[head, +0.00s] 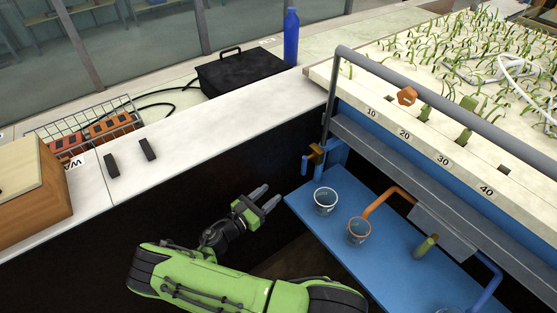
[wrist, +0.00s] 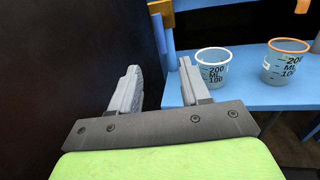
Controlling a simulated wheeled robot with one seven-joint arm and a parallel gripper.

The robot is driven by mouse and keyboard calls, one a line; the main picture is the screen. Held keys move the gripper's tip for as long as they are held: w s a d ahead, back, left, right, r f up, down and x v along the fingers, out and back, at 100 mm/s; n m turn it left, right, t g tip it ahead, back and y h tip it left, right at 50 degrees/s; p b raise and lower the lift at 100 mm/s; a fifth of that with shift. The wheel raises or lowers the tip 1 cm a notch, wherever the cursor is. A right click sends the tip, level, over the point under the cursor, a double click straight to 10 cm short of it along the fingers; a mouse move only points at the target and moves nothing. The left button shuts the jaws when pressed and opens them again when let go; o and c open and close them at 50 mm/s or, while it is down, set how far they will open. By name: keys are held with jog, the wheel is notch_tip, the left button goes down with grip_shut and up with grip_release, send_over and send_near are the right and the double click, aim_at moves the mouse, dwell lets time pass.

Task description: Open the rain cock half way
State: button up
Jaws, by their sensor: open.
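A small brass-coloured cock (head: 317,154) sits at the near left end of the flume, with a blue lever (head: 304,166) hanging down beside it. I take it to be the rain cock, though no label on it is readable. Part of the brass body (wrist: 160,7) shows at the top edge of the wrist view, with blue parts below it. My gripper (head: 266,197) is open and empty, below and left of the cock and apart from it. In the wrist view the two grey fingers (wrist: 159,67) stand apart with nothing between them.
A blue shelf (head: 305,205) below the flume holds a white-rimmed cup (head: 325,201) and an orange-rimmed cup (head: 358,231), right of my gripper. A grey rail (head: 430,95) runs along the planted bed. A dark bench side (head: 200,180) stands close on the left.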

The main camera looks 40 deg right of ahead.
aim_at(303, 166)
jog(key=b+x, duration=0.1)
jog(key=x, duration=1.4)
jog(key=shift+d+r, duration=0.15)
jog(key=shift+d, duration=0.2)
grip_shut()
